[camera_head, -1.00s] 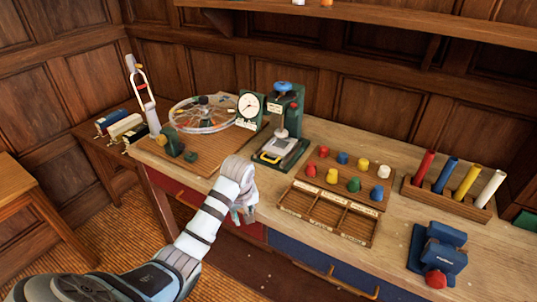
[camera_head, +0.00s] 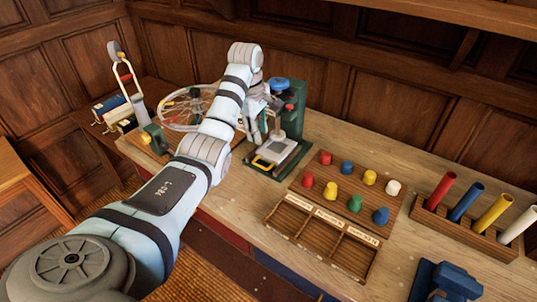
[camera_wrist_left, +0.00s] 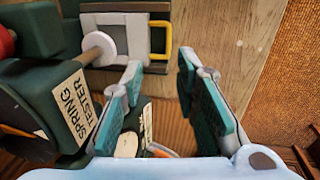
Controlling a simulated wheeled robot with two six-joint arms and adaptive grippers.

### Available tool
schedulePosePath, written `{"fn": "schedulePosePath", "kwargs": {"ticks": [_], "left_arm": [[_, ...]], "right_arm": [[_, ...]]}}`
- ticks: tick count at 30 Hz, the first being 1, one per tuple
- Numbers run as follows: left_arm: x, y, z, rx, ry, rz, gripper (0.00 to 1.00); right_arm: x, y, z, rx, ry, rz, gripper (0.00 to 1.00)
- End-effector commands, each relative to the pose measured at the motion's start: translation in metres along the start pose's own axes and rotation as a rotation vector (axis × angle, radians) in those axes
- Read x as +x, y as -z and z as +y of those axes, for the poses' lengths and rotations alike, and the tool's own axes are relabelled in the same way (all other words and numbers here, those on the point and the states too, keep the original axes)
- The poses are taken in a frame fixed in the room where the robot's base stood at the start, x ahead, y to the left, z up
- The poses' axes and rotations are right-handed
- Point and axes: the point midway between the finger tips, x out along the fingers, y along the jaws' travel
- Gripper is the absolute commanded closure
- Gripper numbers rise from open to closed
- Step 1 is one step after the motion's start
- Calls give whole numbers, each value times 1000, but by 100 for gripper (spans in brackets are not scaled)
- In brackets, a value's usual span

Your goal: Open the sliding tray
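The sliding tray (camera_head: 280,152) is a light grey plate with a yellow handle (camera_head: 262,163) at its front, low on the green spring tester (camera_head: 297,110). In the left wrist view the tray (camera_wrist_left: 136,28) and its yellow handle (camera_wrist_left: 160,40) lie beyond the fingertips. My left gripper (camera_head: 263,128) is beside the tester, up and left of the handle in the head view. The left wrist view shows its two teal finger pads (camera_wrist_left: 160,66) spread apart with nothing between them, apart from the handle. The tester's dial is hidden behind my arm in the head view. My right gripper is not in view.
A spoked wheel (camera_head: 180,112) stands left of the tester, partly behind my arm. A peg board (camera_head: 325,196) with several coloured pegs and an empty compartment tray (camera_head: 296,231) lie to the right. A rack (camera_head: 432,223) holds coloured tubes. Bare bench lies in front of the handle.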

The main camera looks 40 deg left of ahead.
Motion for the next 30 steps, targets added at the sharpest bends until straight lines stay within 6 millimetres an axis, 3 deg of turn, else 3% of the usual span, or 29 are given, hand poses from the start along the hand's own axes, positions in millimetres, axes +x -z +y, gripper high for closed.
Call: {"fn": "schedulePosePath", "kwargs": {"ticks": [5,12,16,21,28,30], "left_arm": [[30,7,-7,-15,4,1,72],[103,9,-8,-18,4,2,72],[130,8,-7,-16,3,1,72],[141,7,-6,-13,1,3,72],[141,7,-6,-12,1,3,72],[141,7,-6,-11,1,3,83]], "right_arm": [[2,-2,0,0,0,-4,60],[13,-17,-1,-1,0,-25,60],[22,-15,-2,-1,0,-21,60],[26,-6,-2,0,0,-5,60],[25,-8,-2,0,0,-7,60],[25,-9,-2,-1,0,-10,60]]}}
